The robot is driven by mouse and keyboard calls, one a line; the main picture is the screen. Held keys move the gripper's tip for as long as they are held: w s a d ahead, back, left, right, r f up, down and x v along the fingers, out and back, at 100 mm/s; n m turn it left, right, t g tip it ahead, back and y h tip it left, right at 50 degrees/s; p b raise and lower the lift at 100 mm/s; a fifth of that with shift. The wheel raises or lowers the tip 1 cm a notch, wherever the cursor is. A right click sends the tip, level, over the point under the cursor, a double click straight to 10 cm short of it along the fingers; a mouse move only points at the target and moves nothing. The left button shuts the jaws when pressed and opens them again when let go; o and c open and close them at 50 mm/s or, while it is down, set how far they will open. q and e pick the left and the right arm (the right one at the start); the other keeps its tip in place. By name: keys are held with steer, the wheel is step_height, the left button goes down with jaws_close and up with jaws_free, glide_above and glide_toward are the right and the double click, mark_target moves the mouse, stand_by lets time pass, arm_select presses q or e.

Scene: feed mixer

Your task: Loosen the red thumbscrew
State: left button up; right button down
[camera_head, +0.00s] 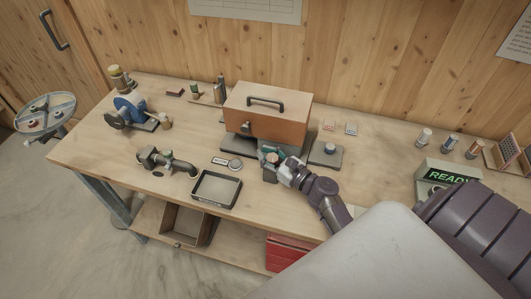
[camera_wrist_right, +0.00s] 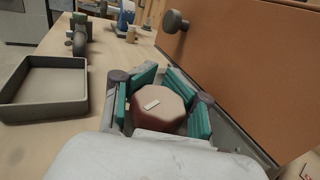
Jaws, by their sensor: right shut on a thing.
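The red thumbscrew (camera_wrist_right: 160,106) shows in the right wrist view as a faceted, dull red knob with a pale top and a small white mark. My right gripper (camera_wrist_right: 160,100) is around it, its teal finger pads on both sides of the knob. In the head view my right gripper (camera_head: 272,160) is low at the front of the orange-brown box (camera_head: 266,112), near the middle of the bench. The fingers hide most of the thumbscrew there. My left gripper is not in view.
A dark open tray (camera_head: 215,203) lies left of the gripper; it also shows in the wrist view (camera_wrist_right: 40,120). A grey plate with a knob (camera_head: 325,154) is close on the right. A dark pipe fitting (camera_head: 165,162) and a blue wheel device (camera_head: 130,112) stand farther left.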

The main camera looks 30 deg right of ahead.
steer(key=n+y, duration=0.1)
steer(key=f+n+g+y+b, duration=0.1)
steer(key=shift+s+y, duration=0.25)
steer(key=shift+y, duration=0.05)
steer(key=c, duration=1.9)
jaws_free()
steer(key=n+g+y+b, duration=0.2)
steer(key=y, duration=0.1)
steer(key=n+g+y+b, duration=0.1)
steer(key=b, duration=0.1)
steer(key=shift+s+a+f+y, duration=0.1)
steer(key=shift+s+a+y, duration=0.15)
steer(key=shift+a+y, duration=0.15)
steer(key=shift+o, duration=0.2)
steer(key=n+g+y+b, duration=0.3)
steer(key=shift+s+a+r+g, duration=0.2)
steer(key=shift+s+r+g, duration=0.05)
steer(key=shift+g, duration=0.15)
steer(key=shift+r+n+g+b, duration=0.1)
steer(key=shift+n+g+b, duration=0.25)
steer(key=shift+n, duration=0.15)
steer(key=shift+s+y, duration=0.1)
steer(key=shift+y, duration=0.2)
steer(key=shift+r, duration=0.1)
steer(key=o, duration=0.8)
steer(key=shift+o, duration=1)
steer(key=shift+d, duration=0.1)
steer(key=shift+d+r, duration=0.1)
